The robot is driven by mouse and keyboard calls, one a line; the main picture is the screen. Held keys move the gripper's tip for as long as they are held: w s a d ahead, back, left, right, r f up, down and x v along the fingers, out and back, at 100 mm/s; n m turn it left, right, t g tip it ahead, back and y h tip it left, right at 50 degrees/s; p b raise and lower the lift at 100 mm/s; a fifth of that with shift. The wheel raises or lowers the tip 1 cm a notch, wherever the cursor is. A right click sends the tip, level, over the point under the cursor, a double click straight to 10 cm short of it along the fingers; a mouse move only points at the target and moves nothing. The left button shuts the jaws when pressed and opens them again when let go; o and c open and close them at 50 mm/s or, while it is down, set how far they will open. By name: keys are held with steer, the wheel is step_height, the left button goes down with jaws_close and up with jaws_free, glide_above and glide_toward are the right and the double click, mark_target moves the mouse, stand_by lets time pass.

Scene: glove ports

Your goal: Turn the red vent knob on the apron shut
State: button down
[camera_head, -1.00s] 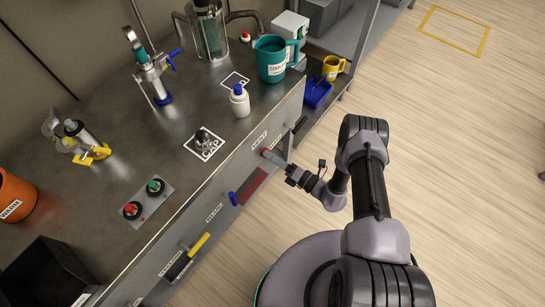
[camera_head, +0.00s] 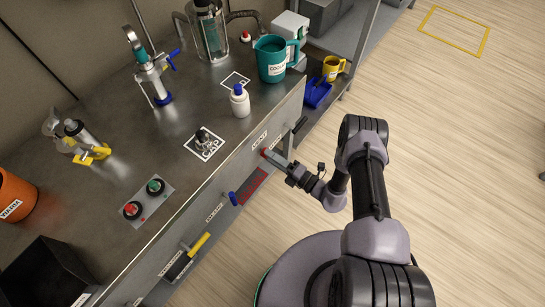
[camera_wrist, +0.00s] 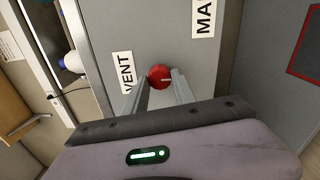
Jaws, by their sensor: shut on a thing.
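The red vent knob (camera_wrist: 159,74) is on the grey apron (camera_wrist: 150,30), beside a white label reading VENT (camera_wrist: 123,72) in the wrist view. A pale line shows on the knob's face. My gripper (camera_wrist: 160,84) is shut on the knob, one finger on each side of it. In the head view, my gripper (camera_head: 272,158) reaches the apron from the right, and only a bit of the red knob (camera_head: 264,153) shows at its fingertips.
A blue handle (camera_head: 233,198) and a yellow handle (camera_head: 199,244) stick out of the apron to the left. A dark handle (camera_head: 299,125) is to the right. A white bottle (camera_head: 240,101) and a teal mug (camera_head: 272,60) stand on the bench above. The floor at right is clear.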

steer(key=c, duration=1)
jaws_free()
steer(key=p+v, duration=0.3)
steer(key=v, duration=1.4)
steer(key=shift+s+d+p, duration=0.15)
steer(key=shift+d+p, duration=0.05)
steer(key=shift+p, duration=0.2)
